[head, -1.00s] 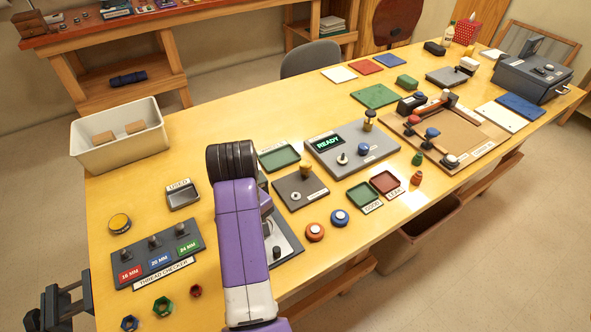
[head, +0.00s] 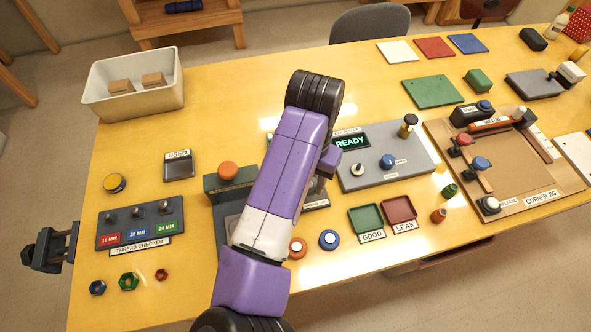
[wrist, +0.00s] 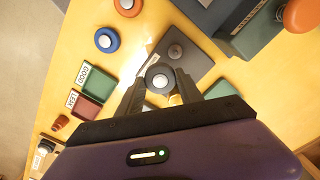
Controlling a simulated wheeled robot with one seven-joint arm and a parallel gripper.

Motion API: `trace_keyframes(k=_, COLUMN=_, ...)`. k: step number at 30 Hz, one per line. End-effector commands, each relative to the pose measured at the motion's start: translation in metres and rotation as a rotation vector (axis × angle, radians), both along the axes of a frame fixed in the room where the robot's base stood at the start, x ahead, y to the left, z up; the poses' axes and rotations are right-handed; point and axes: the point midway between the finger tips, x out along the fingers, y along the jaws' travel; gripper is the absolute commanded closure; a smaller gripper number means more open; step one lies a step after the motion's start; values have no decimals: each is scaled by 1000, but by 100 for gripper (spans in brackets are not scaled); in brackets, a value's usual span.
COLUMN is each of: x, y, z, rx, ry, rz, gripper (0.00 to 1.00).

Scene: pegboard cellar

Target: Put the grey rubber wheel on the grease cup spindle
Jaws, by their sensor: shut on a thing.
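My gripper (wrist: 158,77) is shut on the grey rubber wheel (wrist: 157,84), a small grey disc with a pale hub, seen in the wrist view. The wheel is over the dark grey plate (wrist: 198,62), off to one side of a short upright spindle (wrist: 175,51). This looks like the grease cup spindle, and it is bare. The wheel's height above the plate is unclear. In the head view my arm hides the gripper, the wheel and most of the plate.
The READY tester (head: 410,150) stands behind. A green block with an orange knob (head: 228,170) stands to the left.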

Motion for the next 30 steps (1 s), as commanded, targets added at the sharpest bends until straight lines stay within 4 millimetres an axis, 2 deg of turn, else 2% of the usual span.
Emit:
trace_keyframes(k=1, x=-1, y=17, z=6, rx=2, ry=0, rz=-18, gripper=100)
trace_keyframes(k=3, x=-2, y=30, z=8, rx=1, ry=-2, rz=-47, gripper=100)
trace_keyframes(k=6, x=-3, y=39, z=10, rx=-1, ry=-3, rz=-72, gripper=100)
trace_keyframes(k=14, x=-3, y=41, z=-1, rx=-1, ry=-3, rz=-79, gripper=100)
trace_keyframes(k=25, x=-3, y=41, z=-32, rx=0, ry=-2, rz=-78, gripper=100)
trace_keyframes(k=30, x=-3, y=40, z=-40, rx=-3, ry=-3, rz=-78, gripper=100)
